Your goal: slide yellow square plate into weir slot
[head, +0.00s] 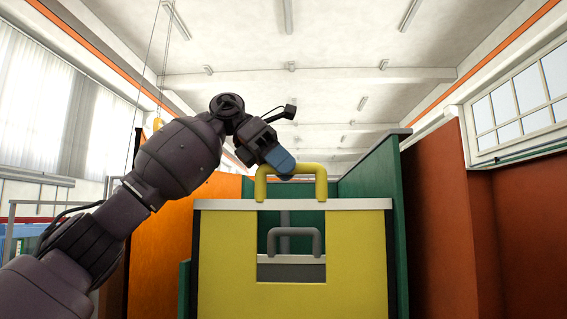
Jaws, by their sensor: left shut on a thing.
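The yellow square plate (226,255) stands upright in the middle of the head view, with a pale strip along its top, dark side edges and a square opening. A yellow handle (322,181) arches above the top. My left gripper (281,163), with blue fingertips, comes in from the upper left and is shut on the handle's top bar, left of its middle. Through the opening show a grey plate (291,271) and its grey handle (319,243). The plate's lower edge is out of the picture. I cannot make out the weir slot. My right gripper is not in view.
A tall green wall (371,187) rises behind and to the right of the plate. An orange panel (164,250) stands to the left. A red-brown wall (437,220) is at the right. The space above the plate is open apart from my left arm.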

